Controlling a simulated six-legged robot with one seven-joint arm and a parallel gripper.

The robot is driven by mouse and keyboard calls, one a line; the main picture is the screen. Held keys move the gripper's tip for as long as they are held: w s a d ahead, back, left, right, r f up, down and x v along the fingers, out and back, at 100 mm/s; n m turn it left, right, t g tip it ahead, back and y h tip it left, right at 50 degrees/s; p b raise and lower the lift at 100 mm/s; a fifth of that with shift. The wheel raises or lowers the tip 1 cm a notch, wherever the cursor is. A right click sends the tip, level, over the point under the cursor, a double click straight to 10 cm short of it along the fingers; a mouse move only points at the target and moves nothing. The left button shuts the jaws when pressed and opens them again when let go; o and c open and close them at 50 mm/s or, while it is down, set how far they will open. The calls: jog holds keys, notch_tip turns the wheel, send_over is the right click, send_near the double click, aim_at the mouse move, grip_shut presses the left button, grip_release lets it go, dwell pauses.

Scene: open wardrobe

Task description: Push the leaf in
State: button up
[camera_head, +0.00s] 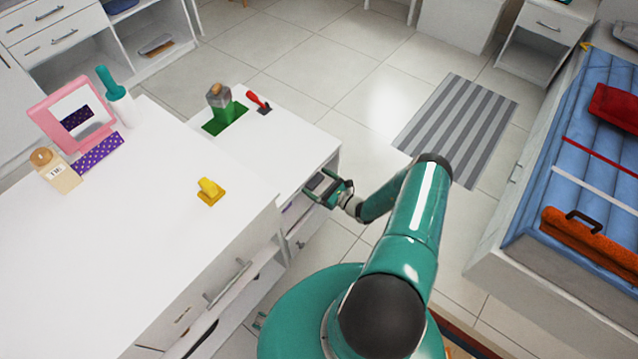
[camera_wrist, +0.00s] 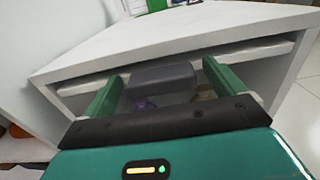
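The leaf (camera_wrist: 242,52) seems to be the thin white board whose front edge shows just under the white top of the low unit in the wrist view. I cannot tell how far it sticks out. My gripper (camera_head: 325,188) is at the front of this unit in the camera_head view. In the wrist view its two green fingers (camera_wrist: 163,82) are apart, facing the leaf. A dark grey block (camera_wrist: 162,77) shows between the fingers, with gaps on both sides. I cannot tell if it is a handle on the leaf. Contact with the leaf is not clear.
On the low unit's top stand a bottle on a green patch (camera_head: 223,112) and a red-handled item (camera_head: 259,102). A taller white desk (camera_head: 130,220) is left, holding a yellow item (camera_head: 210,191) and pink mirror (camera_head: 75,115). A bed (camera_head: 570,190) stands right; floor lies between.

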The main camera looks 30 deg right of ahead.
jog(key=v, duration=1.3)
jog(key=shift+s, duration=0.4)
jog(key=shift+d, duration=0.1)
jog(key=w+a+r+n+g+y, duration=0.15)
jog(key=a+r+n+g, duration=0.35)
jog(key=r, duration=0.6)
jog(key=w+a+r+n+g+y, duration=0.1)
jog(key=w+a+r+n+g, duration=0.3)
jog(key=r+n, duration=0.55)
jog(key=w+a+r+n+g+y, duration=0.1)
jog(key=a+r+n+g, duration=0.35)
jog(key=r, duration=0.85)
jog(key=s+a+r+n+t+h, duration=0.1)
jog(key=s+a+r+n+h, duration=0.4)
jog(key=s+r, duration=0.4)
jog(key=s+a+r+n+t+h, duration=0.1)
jog(key=s+a+r+n+h, duration=0.3)
jog(key=r, duration=1.2)
jog(key=shift+s+a+n+h, duration=0.35)
jog(key=shift+s+a+n, duration=1.7)
jog(key=shift+s, duration=0.5)
